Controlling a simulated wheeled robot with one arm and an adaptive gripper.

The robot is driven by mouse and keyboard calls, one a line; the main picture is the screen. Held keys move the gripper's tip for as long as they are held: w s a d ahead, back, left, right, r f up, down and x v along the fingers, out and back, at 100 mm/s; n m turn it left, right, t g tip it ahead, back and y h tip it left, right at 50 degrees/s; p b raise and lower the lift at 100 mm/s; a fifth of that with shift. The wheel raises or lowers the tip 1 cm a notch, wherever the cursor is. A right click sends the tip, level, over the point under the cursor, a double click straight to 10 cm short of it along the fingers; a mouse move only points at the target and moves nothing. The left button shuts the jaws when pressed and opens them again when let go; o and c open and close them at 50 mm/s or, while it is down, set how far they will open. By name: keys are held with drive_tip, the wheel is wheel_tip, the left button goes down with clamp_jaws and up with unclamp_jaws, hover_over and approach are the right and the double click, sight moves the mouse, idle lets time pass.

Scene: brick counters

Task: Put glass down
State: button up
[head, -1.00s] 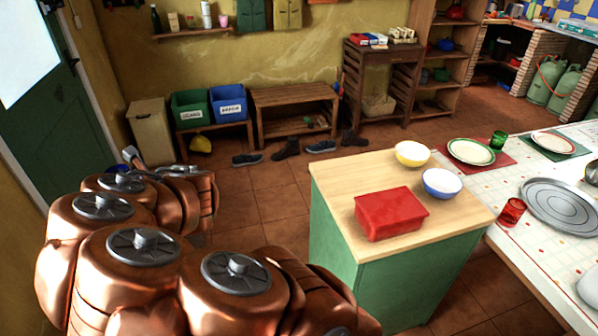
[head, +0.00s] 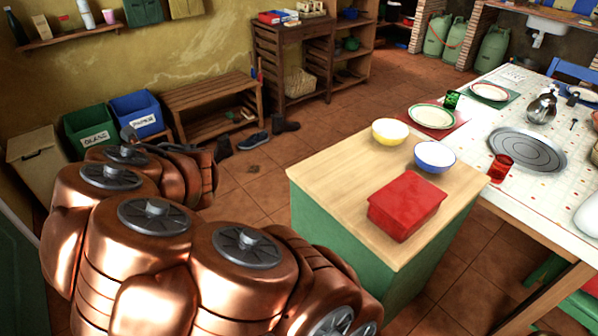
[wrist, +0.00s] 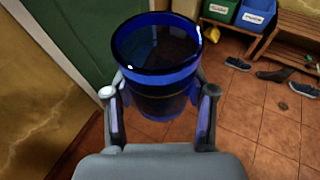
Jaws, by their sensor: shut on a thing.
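A dark blue see-through glass (wrist: 156,78) is held upright between the fingers of my gripper (wrist: 160,108) in the wrist view. The gripper is shut on it, with a finger at each side, above the tiled floor. In the head view my copper arm covers the lower left, and the glass cannot be made out there. A green glass (head: 452,99) and a red glass (head: 500,167) stand on the white table (head: 478,135) at the right.
A green cabinet with a wooden top (head: 330,185) carries a red box (head: 405,204), a yellow bowl (head: 390,132) and a blue bowl (head: 435,157). Its left top area is clear. Plates and a metal tray (head: 527,150) lie on the table. Shoes (head: 253,141) lie by the bench.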

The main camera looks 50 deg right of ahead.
drive_tip(key=w+d+f+m+h+b, duration=0.1)
drive_tip(key=d+f+h+b, duration=0.1)
drive_tip(key=d+f+b, duration=0.4)
drive_tip(key=w+d+f+m+h+b, duration=0.1)
drive_tip(key=d+f+m+b, duration=0.1)
drive_tip(key=f+b, duration=0.75)
drive_tip(key=s+d+m+g+h+b, duration=0.15)
drive_tip(key=d+m+h, duration=0.3)
drive_tip(key=d, duration=0.75)
drive_tip(key=s+d+m+g+h+b, duration=0.1)
drive_tip(key=s+d+m+h, duration=0.35)
drive_tip(key=d, duration=0.75)
drive_tip(key=s+d+r+m+g+h, duration=0.2)
drive_tip(key=s+d+m+g+h, duration=0.15)
drive_tip(key=d, duration=0.45)
wheel_tip(320, 180, up, 10)
drive_tip(key=m+g, duration=1.3)
drive_tip(key=g, duration=0.3)
hover_over(371, 177)
drive_tip(key=shift+h, duration=0.35)
wheel_tip(371, 177, down, 10)
drive_tip(key=b, duration=0.2)
drive_tip(key=shift+b, duration=0.3)
